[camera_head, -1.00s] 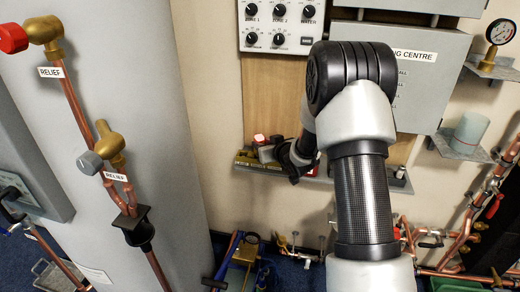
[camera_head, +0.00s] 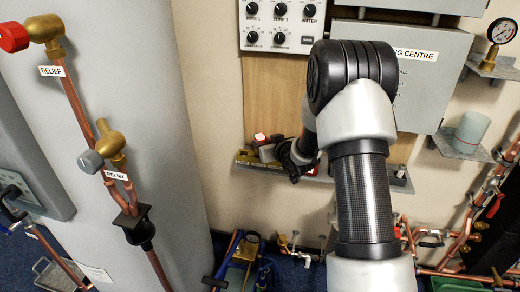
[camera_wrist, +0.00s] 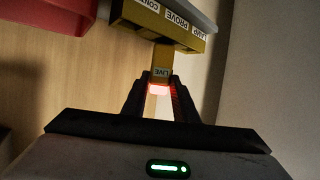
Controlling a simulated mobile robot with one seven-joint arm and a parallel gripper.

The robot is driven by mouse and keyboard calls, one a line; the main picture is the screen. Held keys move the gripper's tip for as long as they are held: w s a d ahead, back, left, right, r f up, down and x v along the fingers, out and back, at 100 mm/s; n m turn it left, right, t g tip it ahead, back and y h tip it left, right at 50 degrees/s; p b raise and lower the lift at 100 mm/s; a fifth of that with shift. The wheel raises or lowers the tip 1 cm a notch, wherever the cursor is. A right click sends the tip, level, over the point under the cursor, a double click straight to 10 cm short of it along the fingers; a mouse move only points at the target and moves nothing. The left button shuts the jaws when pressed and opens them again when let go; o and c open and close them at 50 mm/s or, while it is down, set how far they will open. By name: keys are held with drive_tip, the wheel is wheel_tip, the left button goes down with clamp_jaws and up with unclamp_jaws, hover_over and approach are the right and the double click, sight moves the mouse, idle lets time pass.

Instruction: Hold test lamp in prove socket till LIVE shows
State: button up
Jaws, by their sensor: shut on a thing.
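My gripper (camera_wrist: 158,84) is shut on the test lamp (camera_wrist: 158,90), which glows red and white between the fingers in the wrist view. Just beyond the fingertips is a small yellow block with a LIVE label (camera_wrist: 162,72). It meets the underside of a yellow prove unit (camera_wrist: 150,18) marked LAMP PROVE, its lettering upside down. The socket opening and the lamp's far end are hidden. In the head view my gripper (camera_head: 286,157) is at the shelf, mostly covered by my arm; the yellow unit (camera_head: 246,157) shows to its left.
The narrow wall shelf (camera_head: 318,178) runs behind my arm. A red-topped item (camera_head: 260,138) stands on it. A control panel (camera_head: 282,25) is above, a grey cabinet (camera_head: 425,75) upper right. Copper pipes (camera_head: 465,240) are lower right, a large grey cylinder (camera_head: 150,100) left.

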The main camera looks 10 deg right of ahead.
wheel_tip(320, 180, up, 4)
drive_tip(key=p, duration=0.2)
drive_tip(key=shift+r+p, duration=0.25)
drive_tip(key=shift+p, duration=0.15)
idle(0.4)
drive_tip(key=s+r+m+h, duration=0.3)
drive_tip(key=s+r, duration=0.7)
drive_tip(key=s, duration=0.2)
wheel_tip(320, 180, up, 19)
drive_tip(key=p, duration=1.9)
drive_tip(key=shift+w+a+p, duration=0.3)
drive_tip(key=shift+w+a, duration=0.05)
drive_tip(key=shift+a, duration=0.05)
